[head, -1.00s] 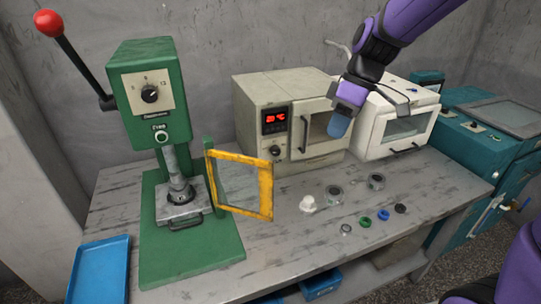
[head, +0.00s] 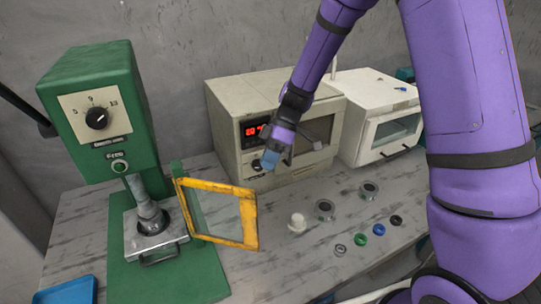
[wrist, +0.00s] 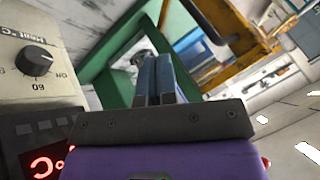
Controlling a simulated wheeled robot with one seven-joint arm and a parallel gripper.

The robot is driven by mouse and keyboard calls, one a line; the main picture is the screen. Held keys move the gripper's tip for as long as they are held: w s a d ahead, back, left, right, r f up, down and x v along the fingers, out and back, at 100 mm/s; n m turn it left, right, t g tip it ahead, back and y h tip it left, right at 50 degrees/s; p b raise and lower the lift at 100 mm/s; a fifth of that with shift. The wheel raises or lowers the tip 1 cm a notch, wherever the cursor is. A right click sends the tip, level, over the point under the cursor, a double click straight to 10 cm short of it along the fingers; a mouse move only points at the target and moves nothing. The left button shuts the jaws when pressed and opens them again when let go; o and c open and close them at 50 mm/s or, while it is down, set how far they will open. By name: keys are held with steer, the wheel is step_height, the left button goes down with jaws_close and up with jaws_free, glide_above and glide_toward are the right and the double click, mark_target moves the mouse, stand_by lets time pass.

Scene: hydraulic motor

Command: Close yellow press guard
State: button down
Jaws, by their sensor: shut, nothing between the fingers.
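The yellow press guard (head: 251,219) is a yellow frame with a clear pane. It stands swung out to the right of the green press (head: 103,117), hinged on a green post at its left edge. The press bed and its metal die (head: 152,222) are exposed. In the wrist view part of the yellow frame (wrist: 224,72) shows at upper right, beyond the fingers. My gripper (head: 268,162) is in front of the oven's control panel, to the upper right of the guard and apart from it. Its blue fingers (wrist: 157,80) are together and empty.
The beige oven (head: 225,110) stands behind my gripper, with a white oven (head: 372,146) to its right. A white piece (head: 297,222), metal rings (head: 324,209) and small coloured rings (head: 378,230) lie on the table. A blue tray (head: 72,291) is at lower left.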

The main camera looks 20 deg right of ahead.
steer(key=s+a+f, duration=0.4)
steer(key=s+f, duration=0.1)
steer(key=s, duration=0.1)
stand_by(0.3)
steer(key=shift+a, duration=0.1)
